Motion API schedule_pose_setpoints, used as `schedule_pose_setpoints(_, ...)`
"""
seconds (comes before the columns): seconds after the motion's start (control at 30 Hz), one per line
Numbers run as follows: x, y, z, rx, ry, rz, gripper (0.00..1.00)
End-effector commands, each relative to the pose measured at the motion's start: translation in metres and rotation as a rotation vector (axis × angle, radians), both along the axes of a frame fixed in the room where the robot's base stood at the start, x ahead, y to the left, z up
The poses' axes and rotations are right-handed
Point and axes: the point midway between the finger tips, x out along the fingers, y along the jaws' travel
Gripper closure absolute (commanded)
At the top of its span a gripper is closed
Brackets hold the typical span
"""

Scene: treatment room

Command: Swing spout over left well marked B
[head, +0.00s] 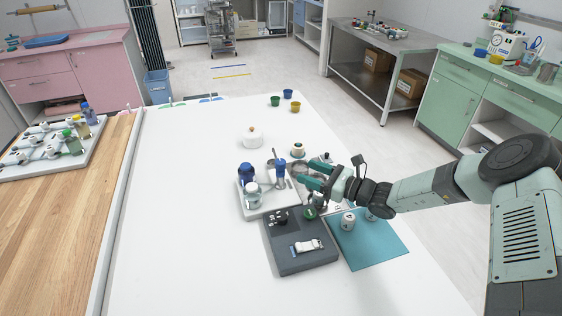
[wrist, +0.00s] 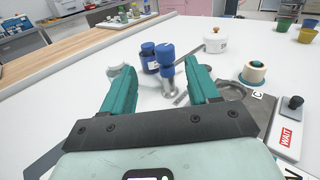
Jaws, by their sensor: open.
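In the wrist view the blue-topped post (wrist: 167,70) shows between and beyond my fingertips. A thin grey metal piece (wrist: 181,98) beside its foot may be the spout; my right finger partly hides it. My gripper (head: 307,177) is open and empty, to the right of the post, apart from it in the head view. A grey plate with a round well (wrist: 232,91) lies right of my right finger, with a label C (wrist: 257,96) beside it. I cannot make out a B mark.
A dark blue bottle (wrist: 149,58) and a clear jar (head: 252,193) stand close left of the post. A dark grey block (head: 305,262) and teal mat (head: 390,245) lie nearer. A WAIT plate (wrist: 286,135) is at right. The left of the white table (head: 180,230) is clear.

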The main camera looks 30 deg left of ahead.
Motion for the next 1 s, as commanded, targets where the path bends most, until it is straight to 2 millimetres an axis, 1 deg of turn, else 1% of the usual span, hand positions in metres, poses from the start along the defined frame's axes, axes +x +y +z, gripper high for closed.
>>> schedule_pose_setpoints(0.03, 0.002, 0.001, -0.005, 0.015, 0.023, -0.019, 0.4)
schedule_pose_setpoints(0.1, 0.003, 0.003, -0.009, 0.024, 0.038, -0.03, 0.4)
schedule_pose_setpoints(0.23, 0.005, 0.014, -0.009, 0.027, 0.042, -0.033, 0.4)
schedule_pose_setpoints(0.37, 0.006, 0.037, -0.009, 0.025, 0.04, -0.029, 0.4)
schedule_pose_setpoints(0.5, 0.008, 0.065, -0.01, 0.025, 0.04, -0.029, 0.4)
schedule_pose_setpoints(0.7, 0.011, 0.095, -0.009, 0.024, 0.039, -0.03, 0.4)
schedule_pose_setpoints(0.83, 0.012, 0.106, -0.01, 0.024, 0.04, -0.03, 0.4)
schedule_pose_setpoints(1.0, 0.013, 0.109, -0.01, 0.024, 0.04, -0.032, 0.4)
